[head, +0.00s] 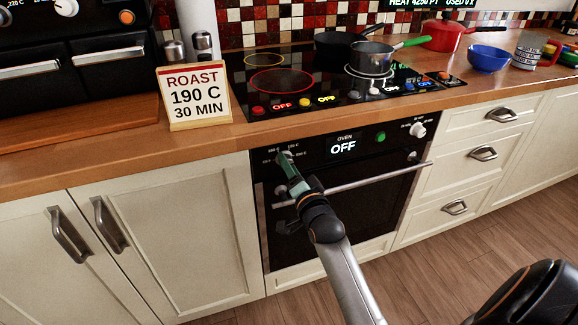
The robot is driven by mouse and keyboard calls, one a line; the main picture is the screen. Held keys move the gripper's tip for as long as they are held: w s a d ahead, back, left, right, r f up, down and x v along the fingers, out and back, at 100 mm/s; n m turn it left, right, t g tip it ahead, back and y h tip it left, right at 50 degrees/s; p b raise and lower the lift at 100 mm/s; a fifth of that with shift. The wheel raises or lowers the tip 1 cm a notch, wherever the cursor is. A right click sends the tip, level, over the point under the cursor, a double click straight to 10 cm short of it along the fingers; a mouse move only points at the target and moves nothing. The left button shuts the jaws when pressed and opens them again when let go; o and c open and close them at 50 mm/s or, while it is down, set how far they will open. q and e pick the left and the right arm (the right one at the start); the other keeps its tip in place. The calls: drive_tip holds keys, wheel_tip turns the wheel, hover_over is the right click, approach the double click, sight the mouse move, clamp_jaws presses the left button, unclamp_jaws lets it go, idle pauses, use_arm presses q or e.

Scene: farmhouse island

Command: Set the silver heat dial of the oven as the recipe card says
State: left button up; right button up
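The recipe card (197,97) stands on the counter and reads ROAST, 190 C, 30 MIN. The oven (330,215) is built in below the hob, and its display (343,147) reads OFF. The silver heat dial (285,154) is at the left end of the oven panel, with small temperature marks around it. My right gripper (289,164) is at the dial and covers much of it. I cannot tell whether its fingers touch or grip the dial. My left gripper is not in view.
A white dial (418,130) and a green button (381,137) are on the panel's right side. The oven handle (370,178) runs below the panel. Pans (370,58) stand on the hob (262,98). Cabinet handles (108,225) stick out at the left.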

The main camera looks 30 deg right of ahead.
drive_tip(key=c, duration=0.5)
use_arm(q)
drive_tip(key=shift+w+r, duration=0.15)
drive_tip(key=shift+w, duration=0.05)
use_arm(e)
clamp_jaws()
